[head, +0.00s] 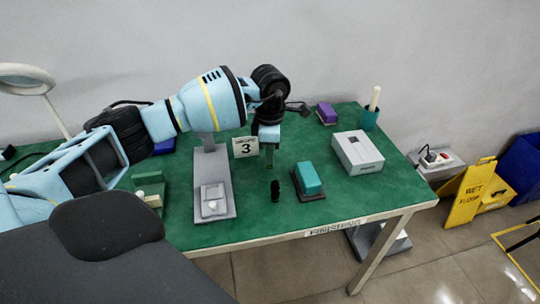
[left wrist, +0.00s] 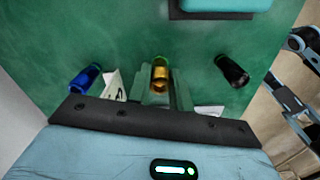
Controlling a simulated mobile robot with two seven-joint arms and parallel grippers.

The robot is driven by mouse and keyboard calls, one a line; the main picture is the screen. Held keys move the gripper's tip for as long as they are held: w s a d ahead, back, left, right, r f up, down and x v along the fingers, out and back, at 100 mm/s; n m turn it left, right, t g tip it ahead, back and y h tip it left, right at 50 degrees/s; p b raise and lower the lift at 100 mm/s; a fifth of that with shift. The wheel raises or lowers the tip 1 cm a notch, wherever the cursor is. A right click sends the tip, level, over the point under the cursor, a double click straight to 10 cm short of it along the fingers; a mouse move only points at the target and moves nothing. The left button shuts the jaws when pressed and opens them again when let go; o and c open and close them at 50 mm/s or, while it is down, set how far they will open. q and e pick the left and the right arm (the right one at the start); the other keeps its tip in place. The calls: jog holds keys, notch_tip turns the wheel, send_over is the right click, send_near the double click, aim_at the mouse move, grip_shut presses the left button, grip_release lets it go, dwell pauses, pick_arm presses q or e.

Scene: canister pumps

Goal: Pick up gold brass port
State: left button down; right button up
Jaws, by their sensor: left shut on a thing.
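My left gripper (head: 267,158) reaches down over the green table, and its fingers also show in the left wrist view (left wrist: 161,88). It is shut on the gold brass port (left wrist: 160,74), a small shiny cylinder standing up between the fingertips. In the head view only a small bit of gold (head: 265,175) shows below the fingers. I cannot tell whether it still touches the table. A black port (left wrist: 232,70) and a blue port (left wrist: 83,78) lie on either side, apart from the fingers. My right gripper is not in view.
A teal block on a dark base (head: 309,180) is right of the black port (head: 275,189). A grey stand (head: 227,205) and a "3" sign (head: 245,147) are left of the gripper.

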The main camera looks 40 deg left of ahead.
pick_arm(q)
jog(key=shift+s+r, duration=0.15)
jog(key=shift+r, duration=0.4)
jog(key=shift+s+r, duration=0.15)
jog(key=shift+r, duration=0.35)
jog(key=s+d+r, duration=0.1)
jog(key=s+d, duration=0.3)
jog(key=s, duration=1.1)
jog(key=shift+r+b, duration=0.2)
jog(key=shift+b, duration=0.1)
jog(key=shift+w+d, duration=0.1)
jog(key=shift+d, duration=0.05)
